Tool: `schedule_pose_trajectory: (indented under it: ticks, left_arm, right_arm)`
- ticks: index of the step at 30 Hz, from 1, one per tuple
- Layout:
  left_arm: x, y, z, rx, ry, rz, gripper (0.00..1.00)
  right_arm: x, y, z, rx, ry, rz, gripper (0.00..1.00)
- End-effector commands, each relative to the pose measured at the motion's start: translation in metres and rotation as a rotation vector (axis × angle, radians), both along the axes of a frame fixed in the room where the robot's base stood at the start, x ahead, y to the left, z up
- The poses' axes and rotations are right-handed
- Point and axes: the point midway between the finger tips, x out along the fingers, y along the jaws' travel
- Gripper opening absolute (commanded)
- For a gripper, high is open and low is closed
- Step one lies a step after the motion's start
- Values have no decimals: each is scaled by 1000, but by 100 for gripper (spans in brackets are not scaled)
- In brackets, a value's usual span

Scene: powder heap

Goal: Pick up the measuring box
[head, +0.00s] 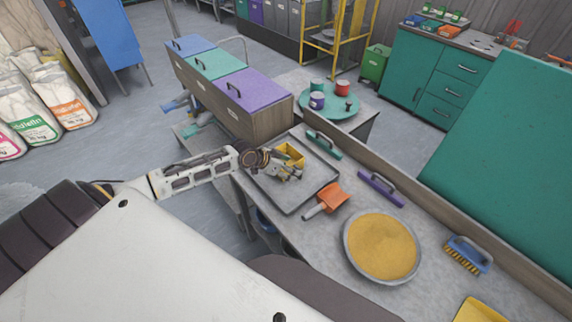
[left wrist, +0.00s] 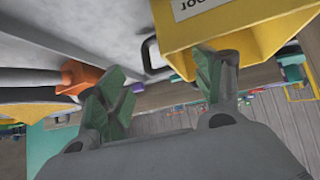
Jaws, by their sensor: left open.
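The yellow measuring box (head: 292,152) stands in the grey tray (head: 318,188) on the bench. My left gripper (head: 285,173) is at its near side, low over the tray. In the left wrist view the box (left wrist: 235,28) fills the upper right, with part of a printed label and a black handle (left wrist: 149,56) at its left. My left gripper (left wrist: 160,88) is open, its green fingertips apart. The handle shows between them in the picture; the right fingertip overlaps the box's lower edge. I cannot tell whether they touch. My right gripper is not in view.
A teal-handled tool (head: 324,146) and purple one (head: 381,189) lie along the bench's back board. Lidded bins (head: 240,112) stand behind the tray.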

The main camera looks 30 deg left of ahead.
Motion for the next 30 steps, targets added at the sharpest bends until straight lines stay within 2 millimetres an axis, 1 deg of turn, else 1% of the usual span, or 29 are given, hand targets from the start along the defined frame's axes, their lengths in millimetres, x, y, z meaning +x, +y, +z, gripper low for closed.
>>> schedule_pose_trajectory:
  ticks: [6,20,30]
  left_arm:
    - [5,-4,-6,0,0,-1,68]
    - [7,-4,-8,1,0,-1,68]
    - [21,-14,-24,-1,1,0,68]
  right_arm:
    - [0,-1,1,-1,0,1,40]
    - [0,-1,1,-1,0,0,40]
    - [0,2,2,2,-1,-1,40]
